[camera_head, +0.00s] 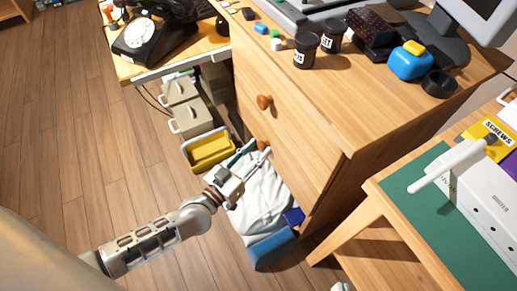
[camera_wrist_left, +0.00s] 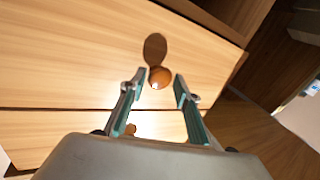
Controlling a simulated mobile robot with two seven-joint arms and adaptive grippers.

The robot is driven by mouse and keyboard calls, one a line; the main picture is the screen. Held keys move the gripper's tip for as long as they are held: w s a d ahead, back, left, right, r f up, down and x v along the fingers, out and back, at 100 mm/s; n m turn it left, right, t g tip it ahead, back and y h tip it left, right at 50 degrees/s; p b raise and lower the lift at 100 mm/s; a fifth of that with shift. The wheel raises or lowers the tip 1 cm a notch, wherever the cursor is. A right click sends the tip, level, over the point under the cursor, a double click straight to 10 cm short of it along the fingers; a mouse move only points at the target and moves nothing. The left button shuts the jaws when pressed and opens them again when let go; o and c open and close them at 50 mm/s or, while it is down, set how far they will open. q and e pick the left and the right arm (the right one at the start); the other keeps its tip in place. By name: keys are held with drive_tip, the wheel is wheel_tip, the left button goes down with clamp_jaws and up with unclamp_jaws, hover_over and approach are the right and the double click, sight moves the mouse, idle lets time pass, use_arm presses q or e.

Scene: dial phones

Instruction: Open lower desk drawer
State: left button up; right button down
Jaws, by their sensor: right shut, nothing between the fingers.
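The wooden desk has an upper drawer with an orange-brown knob (camera_head: 264,101) and a lower drawer with a similar knob (camera_head: 263,145). Both drawers look shut in the head view. My left gripper (camera_head: 248,156) is at the lower knob, its fingers apart. In the left wrist view the open fingers (camera_wrist_left: 160,84) are on either side of a round knob (camera_wrist_left: 159,78), close to their tips. I cannot tell whether they touch it. A second knob (camera_wrist_left: 130,129) shows lower in that view, partly hidden by a finger.
Below my left gripper are a white bag (camera_head: 262,205) and a blue bin (camera_head: 272,249). A yellow tray (camera_head: 208,150) and grey boxes (camera_head: 190,118) stand to the left. A side table with a green mat (camera_head: 450,225) stands at right. Wood floor at left is clear.

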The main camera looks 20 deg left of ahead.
use_arm(q)
drive_tip(key=shift+w+d, duration=0.1)
drive_tip(key=shift+w, duration=0.2)
